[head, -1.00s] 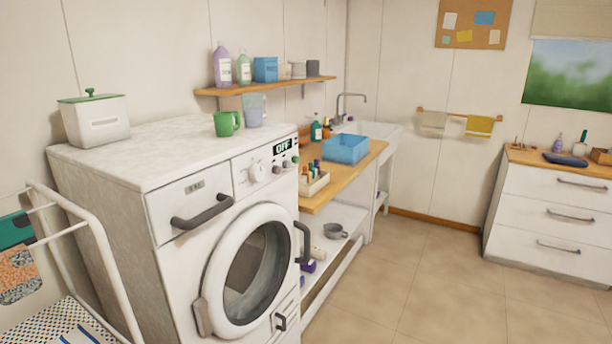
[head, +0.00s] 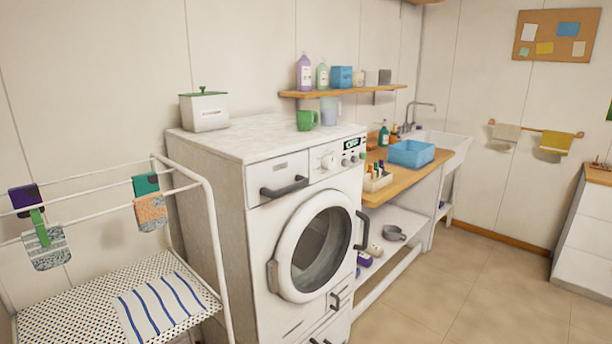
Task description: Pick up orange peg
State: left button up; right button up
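A small pale box (head: 377,183) stands on the wooden counter just right of the washing machine. Several small coloured upright items, likely pegs, stick up from it. One at its left side looks orange (head: 369,170), but it is too small to be sure it is the orange peg. A green peg (head: 40,228) is clipped over a sock on the drying rack at the left. Neither of my grippers shows in the head view.
The washing machine (head: 228,210) stands in the middle, with a green mug (head: 306,121) and a white lidded box (head: 204,110) on top. A white drying rack (head: 215,250) stands at the left. A blue basket (head: 411,154) sits behind the peg box. Floor at right is clear.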

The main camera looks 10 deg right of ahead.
aim_at(370, 168)
jog(key=z, duration=0.45)
jog(key=i, duration=0.4)
jog(key=z, duration=1.3)
jog(key=i, duration=1.7)
jog(key=u, duration=0.85)
jog(key=i, duration=1.25)
jog(key=u, duration=1.3)
